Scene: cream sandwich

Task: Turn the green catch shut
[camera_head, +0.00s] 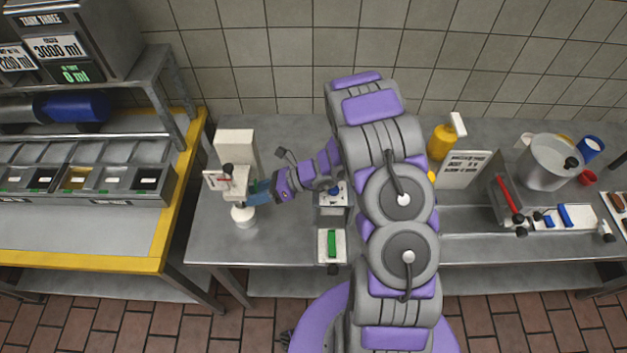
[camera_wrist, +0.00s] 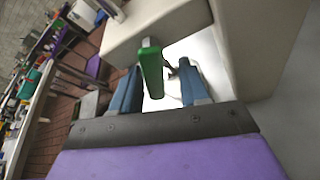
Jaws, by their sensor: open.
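The green catch (camera_wrist: 151,72) is a small green bar on the cream machine (camera_wrist: 165,22), seen in the wrist view. My gripper (camera_wrist: 159,78) is open, with one blue finger on each side of the catch. I cannot tell whether either finger touches it. In the head view my gripper (camera_head: 258,190) reaches left to the cream machine (camera_head: 236,146) at the left end of the steel table. The catch cannot be made out there, as my gripper covers that side of the machine.
A white block with a green bar (camera_head: 331,243) sits near the table's front edge. A yellow bottle (camera_head: 441,141), a steel pot (camera_head: 549,162) and a red-handled device (camera_head: 506,198) stand to the right. A yellow-edged counter (camera_head: 80,262) with bins is at left.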

